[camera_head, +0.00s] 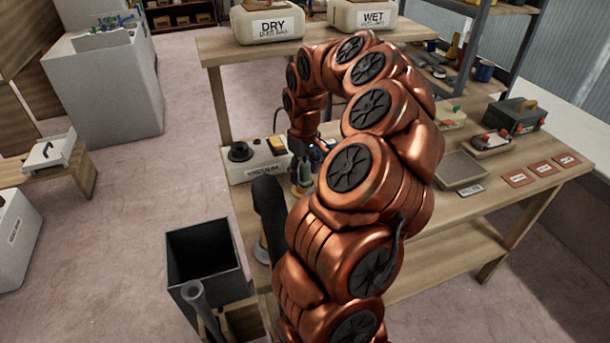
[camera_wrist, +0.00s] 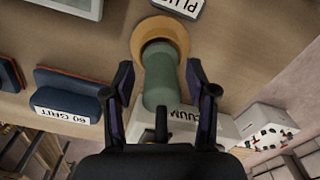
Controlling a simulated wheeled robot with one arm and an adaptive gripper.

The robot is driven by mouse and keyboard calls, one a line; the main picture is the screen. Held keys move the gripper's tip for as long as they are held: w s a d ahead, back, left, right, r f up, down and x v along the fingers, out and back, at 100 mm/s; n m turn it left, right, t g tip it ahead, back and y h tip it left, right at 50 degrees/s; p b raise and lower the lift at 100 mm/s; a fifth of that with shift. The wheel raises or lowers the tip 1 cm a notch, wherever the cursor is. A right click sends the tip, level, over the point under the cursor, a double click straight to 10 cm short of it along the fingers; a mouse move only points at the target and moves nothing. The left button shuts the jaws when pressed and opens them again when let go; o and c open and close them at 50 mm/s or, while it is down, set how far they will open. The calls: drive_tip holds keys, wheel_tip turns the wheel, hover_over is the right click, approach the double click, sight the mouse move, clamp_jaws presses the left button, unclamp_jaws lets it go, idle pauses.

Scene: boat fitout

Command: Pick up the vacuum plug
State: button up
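The vacuum plug (camera_wrist: 160,85) is a dull green cylinder standing in a tan round holder (camera_wrist: 177,29) in the wrist view. A thin dark piece sticks out at its near end. A white label reading "PLU", partly cut off, lies beside the holder. My gripper (camera_wrist: 159,75) is open, with one dark finger on each side of the plug and a gap showing on both sides. In the head view, my gripper (camera_head: 304,146) points down over the bench's left part. The plug (camera_head: 304,175) shows only partly below it; my arm hides much of that area.
A white vacuum box (camera_head: 256,160) with a black knob and a yellow switch stands just left. A 60 grit block (camera_wrist: 67,97) lies near the plug. An open dark bin (camera_head: 207,262) stands by the bench. A tray (camera_head: 462,169) and red cards lie at the right.

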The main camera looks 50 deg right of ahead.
clamp_jaws()
idle(0.4)
drive_tip(key=shift+r+b, duration=0.7)
drive_tip(key=shift+r, duration=1.1)
drive_tip(key=a+r+b, duration=0.2)
drive_tip(key=a+r, duration=0.1)
drive_tip(key=a, duration=1.3)
drive_tip(key=shift+w+r+b, duration=0.35)
drive_tip(key=shift+w, duration=0.1)
